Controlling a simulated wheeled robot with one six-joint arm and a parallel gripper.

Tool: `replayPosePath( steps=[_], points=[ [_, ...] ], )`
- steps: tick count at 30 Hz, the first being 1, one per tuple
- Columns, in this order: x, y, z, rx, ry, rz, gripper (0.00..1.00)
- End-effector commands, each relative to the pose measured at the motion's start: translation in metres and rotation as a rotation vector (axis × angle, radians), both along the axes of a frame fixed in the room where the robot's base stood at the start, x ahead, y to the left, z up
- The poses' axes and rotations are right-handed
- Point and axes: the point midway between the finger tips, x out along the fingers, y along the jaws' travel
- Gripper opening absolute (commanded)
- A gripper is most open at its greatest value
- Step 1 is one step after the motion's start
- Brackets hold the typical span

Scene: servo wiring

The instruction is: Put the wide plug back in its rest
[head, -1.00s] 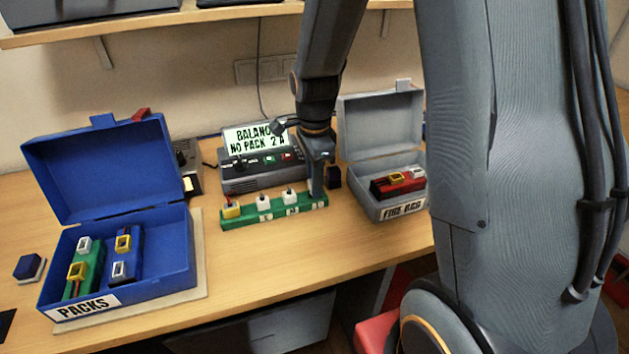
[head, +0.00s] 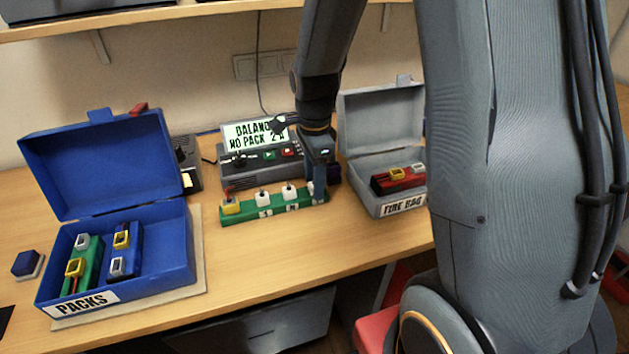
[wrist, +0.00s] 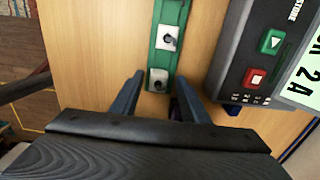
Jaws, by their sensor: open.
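A green rail (head: 275,208) lies on the bench in front of the grey balance unit. It carries a yellow plug (head: 230,206) with a red lead at its left end and white plugs (head: 263,198) along the rest. I cannot tell for sure which plug is the wide one. My gripper (head: 320,198) points down at the rail's right end. In the wrist view its two fingers (wrist: 158,98) are open and empty, with the end white plug (wrist: 158,79) showing in the gap just ahead of them. Whether they touch it is unclear. Another white plug (wrist: 168,37) stands farther along the rail.
The balance unit (head: 262,172) reads "NO PACK 2 A" and stands close behind the rail. An open blue PACKS box (head: 160,262) is at left. An open grey fire bag box (head: 385,205) with a red pack (head: 395,180) is at right. Bench in front is clear.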

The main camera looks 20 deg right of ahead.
Motion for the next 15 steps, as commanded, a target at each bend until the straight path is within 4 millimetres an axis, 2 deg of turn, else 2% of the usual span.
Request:
replayPosePath(
  steps=[15],
  points=[
    [0.001, 0.000, 0.067, 0.000, -0.003, 0.000, 0.41]
  ],
)
